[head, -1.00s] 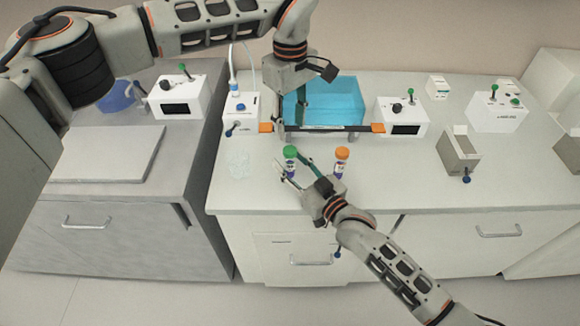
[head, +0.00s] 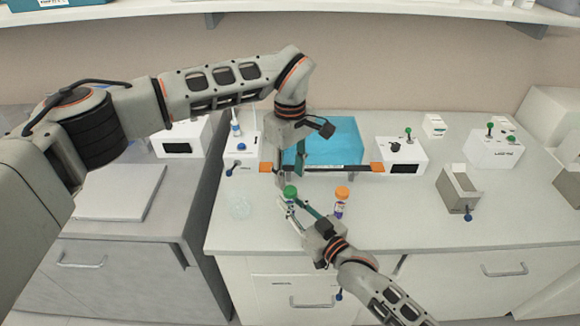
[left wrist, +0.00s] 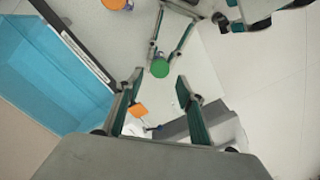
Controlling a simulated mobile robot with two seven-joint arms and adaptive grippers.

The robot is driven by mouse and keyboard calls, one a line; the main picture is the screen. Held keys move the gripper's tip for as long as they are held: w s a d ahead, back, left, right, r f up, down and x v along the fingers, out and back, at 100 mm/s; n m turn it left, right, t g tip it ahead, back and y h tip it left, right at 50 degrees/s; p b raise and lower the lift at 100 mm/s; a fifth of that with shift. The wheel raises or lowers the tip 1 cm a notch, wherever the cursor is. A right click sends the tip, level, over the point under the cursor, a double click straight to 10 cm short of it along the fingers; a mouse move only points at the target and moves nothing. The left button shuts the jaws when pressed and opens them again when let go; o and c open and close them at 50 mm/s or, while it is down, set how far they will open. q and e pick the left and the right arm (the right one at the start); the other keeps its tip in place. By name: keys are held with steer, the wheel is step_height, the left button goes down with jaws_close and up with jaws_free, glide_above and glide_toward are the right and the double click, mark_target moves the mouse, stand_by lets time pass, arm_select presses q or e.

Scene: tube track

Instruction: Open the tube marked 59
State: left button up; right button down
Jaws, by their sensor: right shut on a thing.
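My left gripper (head: 291,175) points down just above the green cap, open and empty. In the left wrist view, the green cap (left wrist: 160,68) lies just beyond the gap between my left fingers (left wrist: 157,88), and the orange cap (left wrist: 114,4) is at the top edge.
A blue bin (head: 335,142) stands behind the tubes, with a dark orange-ended bar (head: 345,168) before it. White boxes with knobs (head: 400,153) and a grey open box (head: 458,188) stand to the right.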

mark_target(290, 190)
arm_select(q)
steer(key=shift+f, duration=2.45)
